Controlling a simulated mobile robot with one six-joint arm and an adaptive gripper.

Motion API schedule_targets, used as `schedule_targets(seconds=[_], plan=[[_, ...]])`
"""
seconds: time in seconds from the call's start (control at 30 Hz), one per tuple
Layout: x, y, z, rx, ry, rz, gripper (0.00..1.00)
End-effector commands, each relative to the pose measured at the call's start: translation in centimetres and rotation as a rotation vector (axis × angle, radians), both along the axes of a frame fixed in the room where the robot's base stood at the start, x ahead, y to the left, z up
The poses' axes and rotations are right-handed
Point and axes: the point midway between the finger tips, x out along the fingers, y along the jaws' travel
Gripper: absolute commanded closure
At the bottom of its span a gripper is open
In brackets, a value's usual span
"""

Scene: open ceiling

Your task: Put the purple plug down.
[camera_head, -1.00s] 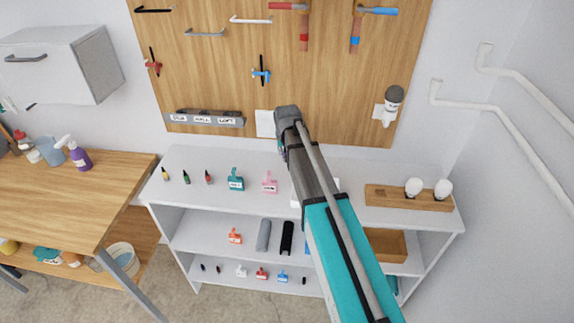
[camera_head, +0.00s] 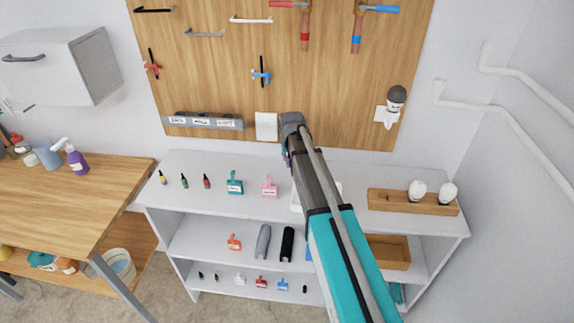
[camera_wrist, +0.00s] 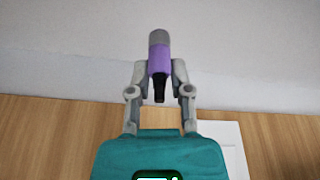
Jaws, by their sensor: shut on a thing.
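The purple plug (camera_wrist: 160,58) is in my gripper (camera_wrist: 160,75) in the wrist view. It has a grey end at the top, a purple middle and a black tip at the bottom. The two grey fingers are shut on its purple middle from both sides. In the head view my gripper end (camera_head: 287,150) is above the back of the white shelf's top (camera_head: 335,165), in front of the wall. The arm hides most of the gripper, and the plug is barely visible there.
On the shelf top stand small bottles (camera_head: 184,181), a teal tag (camera_head: 235,183), a pink tag (camera_head: 269,187) and a wooden holder with bulbs (camera_head: 412,201). A white item is partly hidden by my arm. A wooden pegboard with tools (camera_head: 220,70) hangs behind.

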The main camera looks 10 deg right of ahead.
Motion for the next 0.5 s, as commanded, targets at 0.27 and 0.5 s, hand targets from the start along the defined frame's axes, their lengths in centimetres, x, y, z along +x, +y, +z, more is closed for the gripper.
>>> schedule_targets(seconds=[0.27,0.5], plan=[[0.3,-0.2,-2.6,0.000,0.000,0.000,1.00],[0.3,-0.2,-3.5,0.000,0.000,-0.001,1.00]])
